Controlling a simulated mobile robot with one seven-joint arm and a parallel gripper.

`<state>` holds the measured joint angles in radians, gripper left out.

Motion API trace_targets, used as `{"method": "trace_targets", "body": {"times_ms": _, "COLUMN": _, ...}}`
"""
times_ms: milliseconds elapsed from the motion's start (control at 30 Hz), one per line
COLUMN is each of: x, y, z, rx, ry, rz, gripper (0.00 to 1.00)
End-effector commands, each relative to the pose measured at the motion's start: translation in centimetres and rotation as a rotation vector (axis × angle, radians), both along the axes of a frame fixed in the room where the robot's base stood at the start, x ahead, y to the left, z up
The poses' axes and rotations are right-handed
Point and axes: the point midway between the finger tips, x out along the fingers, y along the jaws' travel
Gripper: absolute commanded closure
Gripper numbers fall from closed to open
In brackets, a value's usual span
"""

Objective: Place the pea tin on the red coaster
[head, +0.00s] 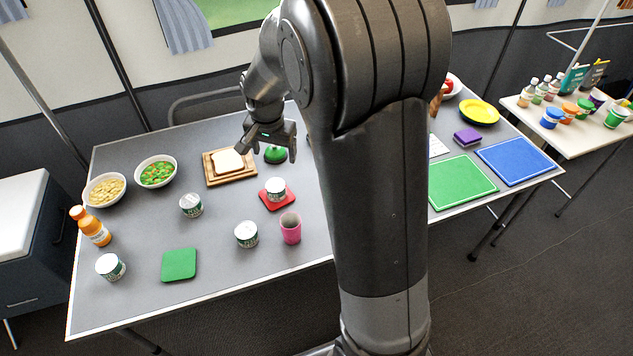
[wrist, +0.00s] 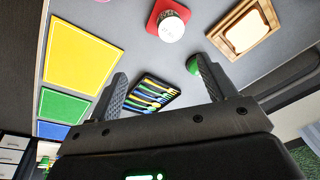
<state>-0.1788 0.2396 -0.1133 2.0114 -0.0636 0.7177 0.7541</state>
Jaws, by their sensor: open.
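The red coaster (head: 265,200) lies near the middle of the grey table, with a white-lidded tin (head: 275,188) standing upright on it. In the wrist view the coaster (wrist: 154,17) and this tin (wrist: 170,27) show at the top. Other similar tins stand off it: one (head: 191,206) left of the coaster, one (head: 246,235) in front, one (head: 110,267) at the front left. The labels are too small to tell which holds peas. My gripper (head: 267,152) is open and empty above the table, behind the coaster; its fingers also show in the wrist view (wrist: 162,78).
A pink cup (head: 290,229) stands close in front of the coaster. A green coaster (head: 179,264) lies at the front left. A bread board (head: 230,180), a green dome-shaped object (head: 275,155), two bowls and an orange bottle (head: 94,228) stand around. My arm hides the table's middle.

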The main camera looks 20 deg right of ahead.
Motion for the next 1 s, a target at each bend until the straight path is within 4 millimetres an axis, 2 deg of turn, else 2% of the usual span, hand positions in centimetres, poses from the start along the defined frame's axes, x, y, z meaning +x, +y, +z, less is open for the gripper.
{"method": "trace_targets", "body": {"times_ms": 33, "x": -1.3, "y": -0.3, "z": 1.9, "rx": 0.005, "ry": -0.021, "rz": 0.028, "gripper": 0.23}}
{"method": "trace_targets", "body": {"times_ms": 200, "x": -5.7, "y": -1.0, "z": 6.6, "rx": 0.006, "ry": -0.07, "rz": 0.137, "gripper": 0.23}}
{"method": "trace_targets", "body": {"times_ms": 500, "x": -14.3, "y": -2.0, "z": 12.3, "rx": -0.029, "ry": -0.162, "rz": 0.334, "gripper": 0.23}}
{"method": "trace_targets", "body": {"times_ms": 800, "x": -22.8, "y": -2.5, "z": 14.5, "rx": -0.104, "ry": -0.248, "rz": 0.52, "gripper": 0.23}}
{"method": "trace_targets", "body": {"times_ms": 1000, "x": -26.1, "y": -2.6, "z": 14.5, "rx": -0.147, "ry": -0.277, "rz": 0.598, "gripper": 0.23}}
